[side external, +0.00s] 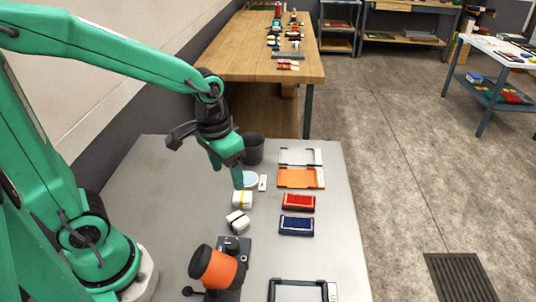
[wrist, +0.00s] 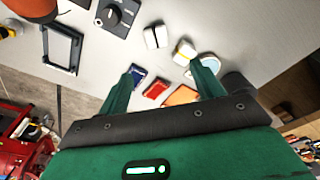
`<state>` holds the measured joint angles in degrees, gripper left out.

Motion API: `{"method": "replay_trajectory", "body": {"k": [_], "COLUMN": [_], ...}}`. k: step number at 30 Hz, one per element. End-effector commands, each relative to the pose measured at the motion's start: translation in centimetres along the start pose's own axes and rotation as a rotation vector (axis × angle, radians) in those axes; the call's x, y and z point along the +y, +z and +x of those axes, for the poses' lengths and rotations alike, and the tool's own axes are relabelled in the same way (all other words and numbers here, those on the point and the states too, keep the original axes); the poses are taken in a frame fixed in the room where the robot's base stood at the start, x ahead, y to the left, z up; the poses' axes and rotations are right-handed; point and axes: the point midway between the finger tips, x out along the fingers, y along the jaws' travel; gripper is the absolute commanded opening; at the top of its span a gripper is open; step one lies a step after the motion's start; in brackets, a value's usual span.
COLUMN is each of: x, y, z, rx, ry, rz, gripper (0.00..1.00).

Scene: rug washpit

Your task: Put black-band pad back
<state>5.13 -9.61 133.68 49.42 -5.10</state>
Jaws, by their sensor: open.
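The black-band pad (side external: 238,222) is a small white block with a dark band, lying turned at an angle on the grey table. It also shows in the wrist view (wrist: 156,37), beyond my fingers. A similar white pad with a yellow band (side external: 242,199) lies just behind it; the wrist view shows it too (wrist: 184,52). My gripper (side external: 239,181) points down above the table, near the yellow-band pad in the side view. In the wrist view my gripper (wrist: 164,72) has its fingers wide apart with nothing between them.
Red (side external: 299,202), blue (side external: 297,233), orange (side external: 290,185) and pale grey (side external: 288,157) trays line the right side. A black-framed tray (side external: 274,290) lies in front. A dark cup (side external: 253,150), pale blue dish (side external: 250,179) and orange-black device (side external: 217,267) stand nearby.

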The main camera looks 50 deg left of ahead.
Motion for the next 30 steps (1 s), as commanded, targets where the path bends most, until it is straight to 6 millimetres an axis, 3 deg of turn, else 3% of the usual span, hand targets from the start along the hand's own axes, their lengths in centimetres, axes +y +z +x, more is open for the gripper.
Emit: {"method": "replay_trajectory", "body": {"k": [6, 15, 21, 30], "x": [-0.9, -2.0, -2.4, -2.5], "y": [1.5, 4.0, 5.3, 5.8], "z": [-3.7, -7.6, -8.9, -9.3], "rx": [0.126, 0.287, 0.358, 0.379], "ry": [0.004, -0.001, -0.007, -0.010], "rz": [-0.002, 0.000, 0.001, 0.002], "gripper": [0.67, 0.67, 0.67, 0.67]}}
